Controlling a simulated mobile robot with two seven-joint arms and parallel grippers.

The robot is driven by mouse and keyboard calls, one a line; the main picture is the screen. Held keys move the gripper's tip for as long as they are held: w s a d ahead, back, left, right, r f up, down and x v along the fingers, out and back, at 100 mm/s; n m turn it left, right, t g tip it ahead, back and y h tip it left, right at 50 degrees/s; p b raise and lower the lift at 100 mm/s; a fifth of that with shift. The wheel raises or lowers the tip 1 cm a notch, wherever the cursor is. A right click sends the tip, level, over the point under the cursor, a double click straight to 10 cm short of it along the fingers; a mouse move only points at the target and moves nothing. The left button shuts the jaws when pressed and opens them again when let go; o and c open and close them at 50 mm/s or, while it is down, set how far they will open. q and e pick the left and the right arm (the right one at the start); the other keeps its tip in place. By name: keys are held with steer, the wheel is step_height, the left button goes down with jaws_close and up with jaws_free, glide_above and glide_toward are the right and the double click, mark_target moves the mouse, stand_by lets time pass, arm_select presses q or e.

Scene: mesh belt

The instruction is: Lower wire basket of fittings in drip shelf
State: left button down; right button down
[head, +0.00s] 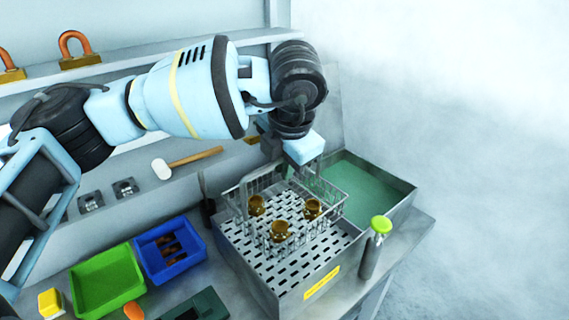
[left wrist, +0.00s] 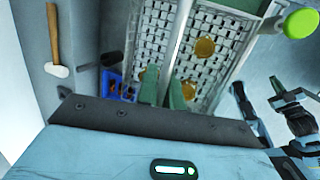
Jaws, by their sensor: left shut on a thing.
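A wire basket (head: 334,193) with a grey handle (head: 243,196) holds several brass fittings (head: 279,231). My left gripper (head: 280,168) is shut on the handle from above. In the left wrist view, its green fingers (left wrist: 164,90) sit either side of the handle bar (left wrist: 178,38), with fittings (left wrist: 204,48) below. The basket looks level over the drip shelf (head: 257,264), a slotted metal tray with a yellow label. I cannot tell whether the basket's base touches the slots.
A green-lined tray (head: 401,200) adjoins the shelf at the back right. A green-capped bottle (head: 373,250) stands by its right corner. A blue bin (head: 177,267) and green bin (head: 105,285) lie left.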

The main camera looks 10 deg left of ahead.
arm_select(q)
glide_above(283, 208)
steer(key=s, duration=0.1)
steer(key=shift+d+f, duration=0.2)
steer(key=shift+f, duration=1.2)
steer(key=shift+d+f, duration=0.15)
steer(key=shift+f, duration=1.65)
steer(key=shift+s+f+b, duration=0.2)
steer(key=shift+f+b, duration=0.15)
steer(key=shift+f, duration=0.65)
steer(key=c, duration=1.7)
jaws_free()
steer(key=shift+o, duration=1.2)
steer(key=shift+w+r, duration=0.1)
steer(key=shift+r, duration=0.05)
